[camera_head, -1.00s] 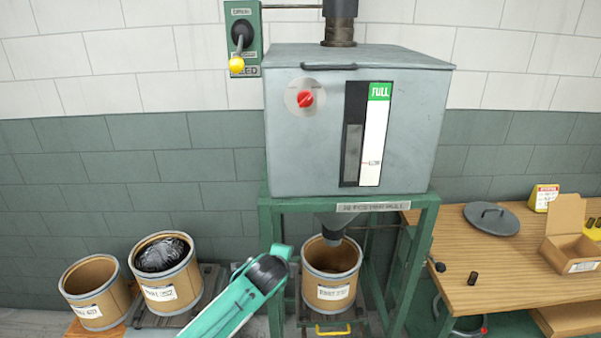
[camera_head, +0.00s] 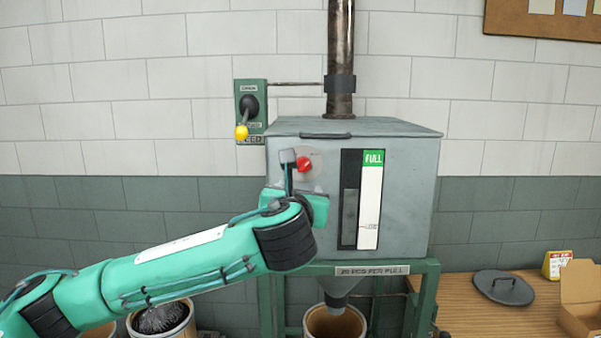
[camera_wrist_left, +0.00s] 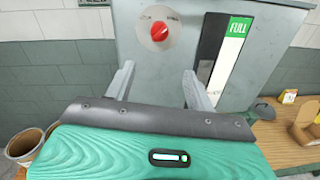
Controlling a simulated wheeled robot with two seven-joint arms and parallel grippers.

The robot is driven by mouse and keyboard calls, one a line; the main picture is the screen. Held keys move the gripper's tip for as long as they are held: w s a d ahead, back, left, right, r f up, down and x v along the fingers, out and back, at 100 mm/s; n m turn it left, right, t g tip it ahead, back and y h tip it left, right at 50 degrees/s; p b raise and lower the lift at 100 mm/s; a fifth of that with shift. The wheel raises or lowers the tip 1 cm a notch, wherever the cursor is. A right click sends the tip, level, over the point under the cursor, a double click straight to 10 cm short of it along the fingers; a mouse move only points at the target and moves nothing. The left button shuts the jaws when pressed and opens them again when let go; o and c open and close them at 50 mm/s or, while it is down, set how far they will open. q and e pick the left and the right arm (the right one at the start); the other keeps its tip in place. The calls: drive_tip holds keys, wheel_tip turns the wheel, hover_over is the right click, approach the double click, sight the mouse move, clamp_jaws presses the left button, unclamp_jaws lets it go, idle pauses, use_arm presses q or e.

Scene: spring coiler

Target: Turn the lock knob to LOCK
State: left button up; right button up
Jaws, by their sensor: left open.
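The red lock knob (camera_head: 305,165) sits on a round pale plate on the upper left of the grey hopper's front (camera_head: 300,220). In the left wrist view the knob (camera_wrist_left: 159,31) is ahead of my left gripper (camera_wrist_left: 157,80), above the gap between the fingers. The two fingers are spread apart with nothing between them. In the head view my left gripper (camera_head: 290,158) is at the knob's left edge, partly hidden by my wrist. I cannot tell whether a finger touches the knob. The lettering on the plate is too small to read. My right gripper is not in view.
A green wall box (camera_head: 250,90) with a yellow-tipped lever (camera_head: 242,131) is left of the hopper. A gauge strip (camera_head: 370,200) marked FULL is right of the knob. Drums (camera_head: 335,325) stand below. A wooden table (camera_head: 470,315) with a lid (camera_head: 503,287) is at right.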

use_arm(q)
drive_tip(key=r, duration=0.1)
drive_tip(key=p, duration=0.4)
approach(303, 168)
drive_tip(key=w, duration=0.3)
drive_tip(key=shift+m, duration=0.3)
drive_tip(key=w+p, duration=0.1)
drive_tip(key=w, duration=0.1)
drive_tip(key=w+p, duration=0.1)
drive_tip(key=w, duration=0.1)
drive_tip(key=w+p, duration=0.1)
drive_tip(key=w, duration=0.1)
drive_tip(key=shift+d+r, duration=0.15)
drive_tip(key=shift+d, duration=0.15)
drive_tip(key=shift+w, duration=0.3)
drive_tip(key=c, duration=1)
